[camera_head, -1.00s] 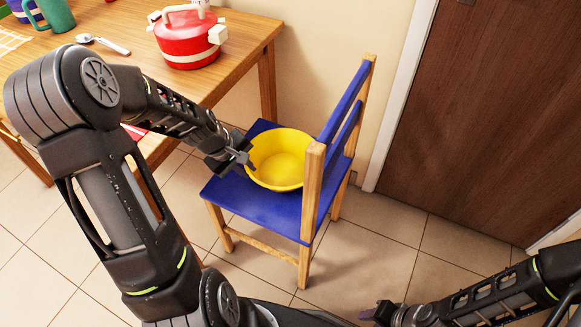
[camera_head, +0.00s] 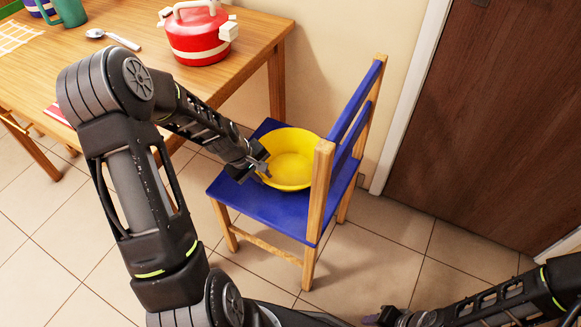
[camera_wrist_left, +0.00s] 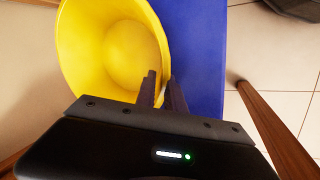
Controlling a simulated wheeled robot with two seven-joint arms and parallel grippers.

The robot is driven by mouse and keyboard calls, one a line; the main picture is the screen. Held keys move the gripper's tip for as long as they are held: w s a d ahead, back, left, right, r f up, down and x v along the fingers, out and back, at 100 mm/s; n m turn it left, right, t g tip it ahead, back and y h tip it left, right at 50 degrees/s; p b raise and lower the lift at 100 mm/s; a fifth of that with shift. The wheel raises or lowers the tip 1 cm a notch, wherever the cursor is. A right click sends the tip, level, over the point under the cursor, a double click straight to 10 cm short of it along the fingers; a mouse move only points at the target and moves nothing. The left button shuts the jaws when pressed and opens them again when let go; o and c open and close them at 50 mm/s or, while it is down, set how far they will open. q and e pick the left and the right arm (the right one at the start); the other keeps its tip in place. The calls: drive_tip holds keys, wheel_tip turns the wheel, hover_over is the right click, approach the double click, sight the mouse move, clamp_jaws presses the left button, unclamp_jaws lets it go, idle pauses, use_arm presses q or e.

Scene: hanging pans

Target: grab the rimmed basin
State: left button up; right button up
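The rimmed basin (camera_head: 292,152) is a round yellow bowl standing upright on the blue seat of a small chair (camera_head: 275,208). It also shows in the left wrist view (camera_wrist_left: 112,50). My left gripper (camera_head: 264,166) is at the basin's near-left rim. In the left wrist view its two fingers (camera_wrist_left: 161,88) are close together, one on the inner side of the wall and one outside, with the rim between them. It looks shut on the rim. My right gripper (camera_head: 385,317) is at the bottom edge, away from the basin, and its fingers are not clear.
The chair's wooden post and blue backrest (camera_head: 352,110) rise close to the right of the basin. A wooden table (camera_head: 130,70) with a red pot (camera_head: 197,38), a spoon and a teal mug stands at the left. A brown door (camera_head: 490,120) is at the right. Tiled floor is free in front.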

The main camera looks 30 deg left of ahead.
use_arm(q)
drive_tip(key=b+x, duration=0.1)
drive_tip(key=x, duration=0.4)
drive_tip(key=shift+f, duration=0.1)
idle(0.7)
clamp_jaws()
idle(1.2)
drive_tip(key=shift+w, duration=0.1)
wheel_tip(320, 180, up, 10)
drive_tip(key=shift+r+p, duration=0.1)
drive_tip(key=shift+p, duration=1)
